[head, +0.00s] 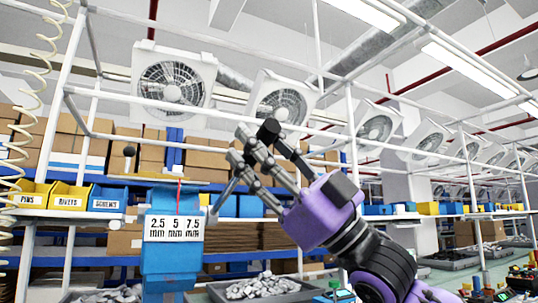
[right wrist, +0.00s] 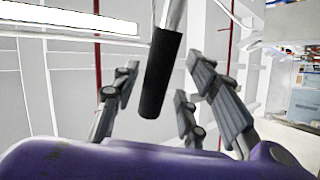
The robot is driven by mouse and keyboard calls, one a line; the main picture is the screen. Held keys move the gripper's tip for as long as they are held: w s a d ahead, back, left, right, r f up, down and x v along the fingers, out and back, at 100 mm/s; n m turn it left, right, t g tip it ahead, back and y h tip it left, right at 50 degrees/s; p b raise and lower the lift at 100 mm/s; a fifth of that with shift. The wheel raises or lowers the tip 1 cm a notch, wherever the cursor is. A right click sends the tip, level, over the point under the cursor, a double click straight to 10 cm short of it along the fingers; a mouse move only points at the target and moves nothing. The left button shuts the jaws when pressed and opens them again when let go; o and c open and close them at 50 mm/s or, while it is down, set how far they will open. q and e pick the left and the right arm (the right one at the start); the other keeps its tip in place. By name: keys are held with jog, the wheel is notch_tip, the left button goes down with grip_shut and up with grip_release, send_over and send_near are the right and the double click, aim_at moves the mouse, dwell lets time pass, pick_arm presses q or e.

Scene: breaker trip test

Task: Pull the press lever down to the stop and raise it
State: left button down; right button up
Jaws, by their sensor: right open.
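The blue press (head: 170,245) stands left of centre in the head view, with a white plate (head: 174,228) reading 2.5, 5 and 7.5 mm. Its lever (head: 224,193) slants up to the right from the press's side and ends in a black grip (head: 268,130). My purple right gripper (head: 262,150) is at the grip with its grey fingers spread. In the right wrist view the black grip (right wrist: 160,75) hangs between the open fingers (right wrist: 160,95), with gaps visible on both sides. My left gripper is not in view.
A tray of metal parts (head: 262,287) lies at the bottom, right of the press. Yellow bins (head: 70,196) stand on the left. White frame posts (head: 352,150) and shelves of cardboard boxes (head: 205,160) are behind.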

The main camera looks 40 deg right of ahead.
jog(key=shift+s+d+f, duration=0.15)
jog(key=shift+d+f, duration=0.1)
jog(key=shift+f, duration=0.2)
jog(key=v, duration=1.1)
jog(key=shift+s+r, duration=0.1)
jog(key=shift+r, duration=0.05)
